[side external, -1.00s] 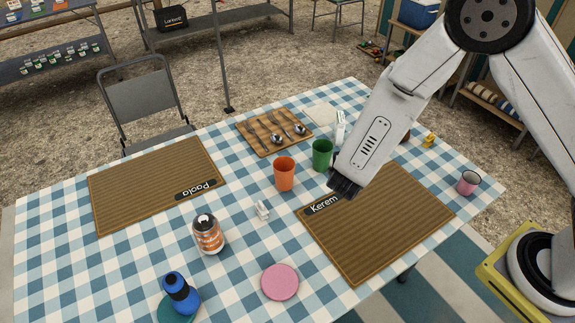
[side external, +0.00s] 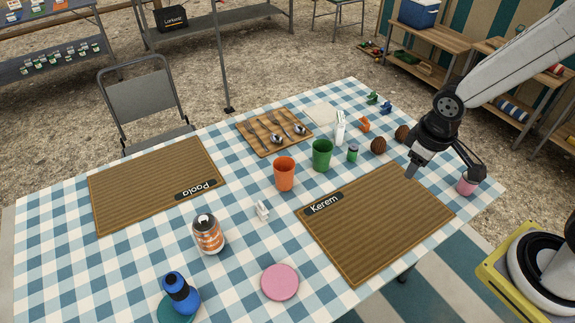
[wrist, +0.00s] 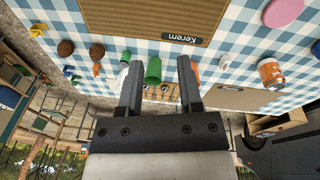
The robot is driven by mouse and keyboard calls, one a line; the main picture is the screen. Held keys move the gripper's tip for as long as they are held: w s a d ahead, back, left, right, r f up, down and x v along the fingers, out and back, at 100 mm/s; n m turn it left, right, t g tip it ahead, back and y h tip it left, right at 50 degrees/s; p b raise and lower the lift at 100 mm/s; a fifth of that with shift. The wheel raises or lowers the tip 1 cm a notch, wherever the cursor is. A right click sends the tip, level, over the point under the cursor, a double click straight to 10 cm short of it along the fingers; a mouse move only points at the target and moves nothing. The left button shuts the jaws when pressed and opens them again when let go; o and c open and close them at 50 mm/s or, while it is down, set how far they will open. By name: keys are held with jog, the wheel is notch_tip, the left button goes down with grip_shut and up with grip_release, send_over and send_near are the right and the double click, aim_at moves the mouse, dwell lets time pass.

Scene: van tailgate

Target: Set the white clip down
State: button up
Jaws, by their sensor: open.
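The small white clip (side external: 262,210) stands on the blue-and-white checked tablecloth (side external: 130,262), between the Kerem placemat (side external: 375,225) and the orange-striped can (side external: 208,234). In the wrist view the clip (wrist: 225,62) shows beyond the right finger. My gripper (side external: 443,168) is over the right part of the table, above the far right corner of the Kerem mat. It is well apart from the clip. In the wrist view my gripper (wrist: 159,62) has its fingers spread with nothing held between them.
An orange cup (side external: 284,174), a green cup (side external: 322,155) and a white upright item (side external: 340,127) stand behind the clip. A pink cup (side external: 466,186) is close to my gripper. A pink plate (side external: 280,282) and a blue bottle (side external: 180,292) are at the front. The Paola mat (side external: 150,190) is bare.

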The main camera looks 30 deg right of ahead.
jog(key=m, duration=0.1)
jog(key=r+m+t, duration=0.1)
jog(key=shift+s+d+r+m+y, duration=0.1)
jog(key=shift+d+r+m+y, duration=0.05)
jog(key=shift+r+m+y, duration=0.2)
